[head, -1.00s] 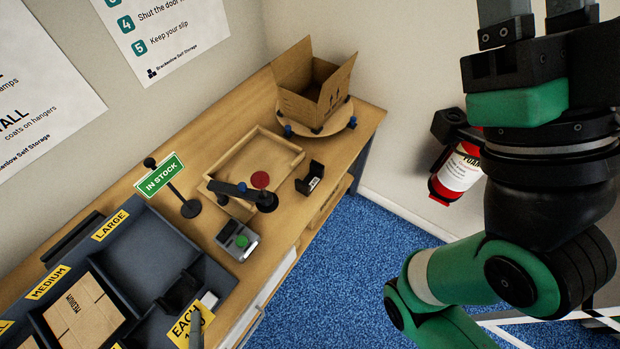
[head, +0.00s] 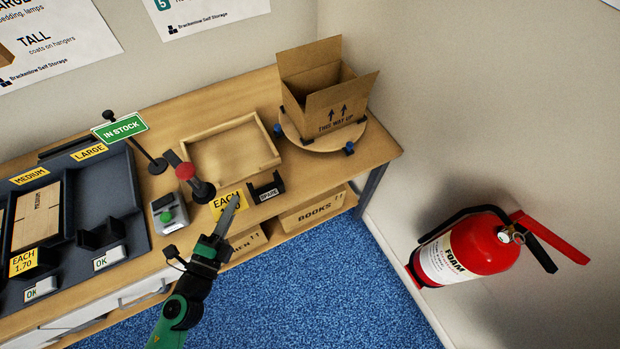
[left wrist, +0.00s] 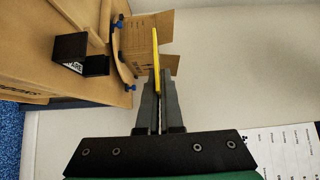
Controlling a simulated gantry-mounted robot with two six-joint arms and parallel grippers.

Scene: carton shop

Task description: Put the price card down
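The yellow price card (head: 224,200), lettered "EACH", is in the grip of my left gripper (head: 234,208), near the bench's front edge. In the left wrist view the card (left wrist: 156,62) is seen edge-on between the closed fingers (left wrist: 160,100). A black holder marked "SPARE" (head: 266,189) stands on the bench just right of the card; it also shows at upper left in the left wrist view (left wrist: 72,50). I cannot tell how high the card is above the bench. My right gripper is not in view.
A wooden tray (head: 277,160) lies behind, and an open carton (head: 318,118) stands on a turntable (head: 300,138) at back right.

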